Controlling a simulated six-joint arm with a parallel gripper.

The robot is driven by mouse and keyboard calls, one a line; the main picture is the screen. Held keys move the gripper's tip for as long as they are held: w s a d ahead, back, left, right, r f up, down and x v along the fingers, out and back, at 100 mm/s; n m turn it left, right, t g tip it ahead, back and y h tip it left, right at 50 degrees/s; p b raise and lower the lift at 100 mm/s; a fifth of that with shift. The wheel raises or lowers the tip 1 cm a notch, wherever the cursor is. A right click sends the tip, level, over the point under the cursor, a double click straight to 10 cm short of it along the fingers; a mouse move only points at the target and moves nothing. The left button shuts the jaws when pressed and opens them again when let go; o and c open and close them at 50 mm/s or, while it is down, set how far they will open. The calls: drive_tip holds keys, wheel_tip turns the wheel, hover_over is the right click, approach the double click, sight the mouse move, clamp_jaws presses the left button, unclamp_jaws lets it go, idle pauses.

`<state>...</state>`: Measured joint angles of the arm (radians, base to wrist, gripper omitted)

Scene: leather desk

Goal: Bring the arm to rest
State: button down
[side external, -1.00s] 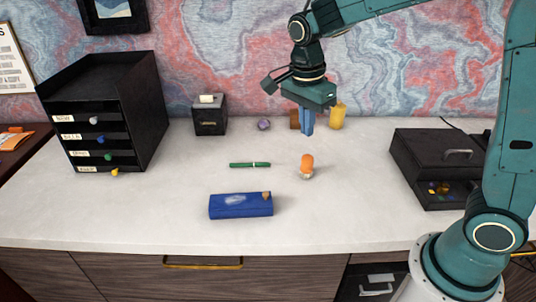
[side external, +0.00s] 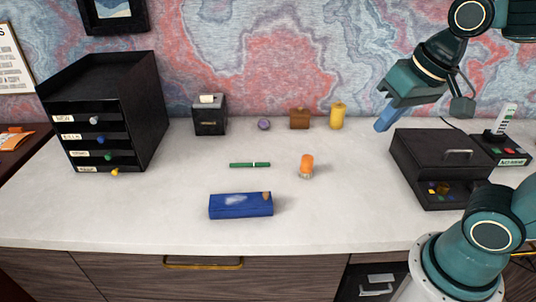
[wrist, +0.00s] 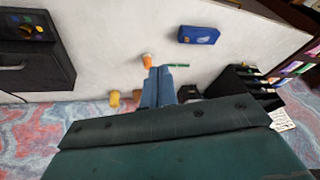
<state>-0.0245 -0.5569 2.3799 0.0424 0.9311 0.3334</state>
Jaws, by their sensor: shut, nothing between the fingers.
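My gripper (side external: 382,124) is in the upper right of the side view, raised and tilted, with its blue fingers close to the left of the black box with a handle (side external: 428,150). The fingers are shut with nothing between them. In the wrist view my gripper (wrist: 158,72) points out over the desk, its fingers together. The white desk top (side external: 360,205) lies below it.
An orange-topped item (side external: 306,162), a green pen (side external: 250,165) and a blue case (side external: 240,206) lie mid-desk. A yellow container (side external: 337,117) and brown box (side external: 299,119) stand at the back. A black drawer unit (side external: 135,110) stands left.

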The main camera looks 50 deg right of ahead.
drive_tip(key=s+n, duration=0.2)
drive_tip(key=s+n+t, duration=0.1)
drive_tip(key=n, duration=0.1)
drive_tip(key=shift+s+a+f, duration=0.1)
drive_tip(key=shift+s+f, duration=0.25)
drive_tip(key=shift+s, duration=0.05)
